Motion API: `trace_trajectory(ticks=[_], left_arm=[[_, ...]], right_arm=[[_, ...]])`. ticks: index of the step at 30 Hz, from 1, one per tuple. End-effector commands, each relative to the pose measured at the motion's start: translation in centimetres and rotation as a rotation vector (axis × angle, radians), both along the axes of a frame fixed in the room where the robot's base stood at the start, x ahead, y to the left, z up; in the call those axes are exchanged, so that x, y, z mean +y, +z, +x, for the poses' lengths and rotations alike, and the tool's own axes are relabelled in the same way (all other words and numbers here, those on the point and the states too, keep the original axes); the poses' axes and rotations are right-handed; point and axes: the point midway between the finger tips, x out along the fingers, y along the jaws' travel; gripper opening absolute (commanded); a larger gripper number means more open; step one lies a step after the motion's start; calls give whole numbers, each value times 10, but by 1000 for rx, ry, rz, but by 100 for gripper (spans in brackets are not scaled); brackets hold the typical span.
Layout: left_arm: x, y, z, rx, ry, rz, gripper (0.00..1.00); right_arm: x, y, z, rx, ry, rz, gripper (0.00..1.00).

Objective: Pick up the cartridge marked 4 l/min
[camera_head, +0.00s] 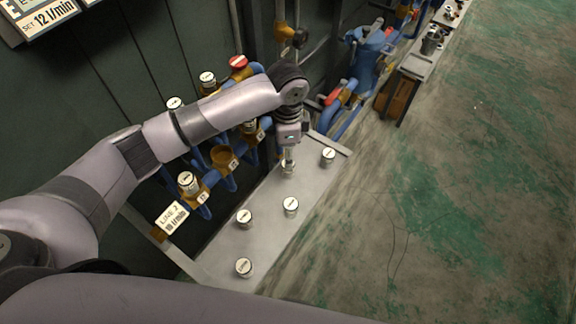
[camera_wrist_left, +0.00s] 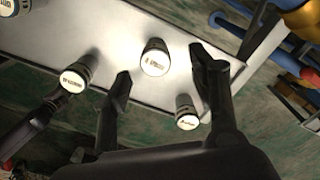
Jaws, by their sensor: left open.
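Several short metal cartridges with white labelled tops stand on the pale bench (camera_head: 215,262). One cartridge (camera_head: 288,170) is right below my left gripper (camera_head: 289,156), mostly hidden by it. In the left wrist view a cartridge (camera_wrist_left: 155,57) shows between the open fingers of my left gripper (camera_wrist_left: 160,64), with no clear contact. Other cartridges stand nearby: at the far end (camera_head: 328,155), in the middle (camera_head: 291,206), to the left (camera_head: 244,217) and at the near end (camera_head: 243,266). The top markings are too small to read, so I cannot tell which is 4 l/min.
Blue pipes with brass sockets (camera_head: 224,158) run along the left of the bench, several with capped cartridges (camera_head: 188,182). A tag (camera_head: 171,217) reads LINE 2, 10 l/min. A sign (camera_head: 50,17) reads SET 12 l/min. The green-grey floor (camera_head: 450,200) at right is clear.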

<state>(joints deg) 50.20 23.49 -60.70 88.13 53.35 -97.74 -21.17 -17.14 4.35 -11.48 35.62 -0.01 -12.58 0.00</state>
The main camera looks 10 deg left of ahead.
Motion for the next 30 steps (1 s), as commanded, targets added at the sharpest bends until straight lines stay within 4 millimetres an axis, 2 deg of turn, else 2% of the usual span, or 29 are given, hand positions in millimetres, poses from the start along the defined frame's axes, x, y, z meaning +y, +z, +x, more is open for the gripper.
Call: trace_trajectory(ticks=[5,12,15,22,30], left_arm=[[-1,-11,-2,1,0,1,54],[-3,-46,-6,2,0,2,54],[-3,-54,-6,0,0,1,54],[-3,-56,-5,-1,-1,0,54],[-3,-55,-5,-2,-1,1,37]], right_arm=[[-2,5,-1,2,1,-2,40],[-5,14,-1,2,1,-6,40],[-5,15,-1,3,1,-7,40],[-5,14,-2,3,1,-7,40],[-5,14,-2,4,1,-6,40]])
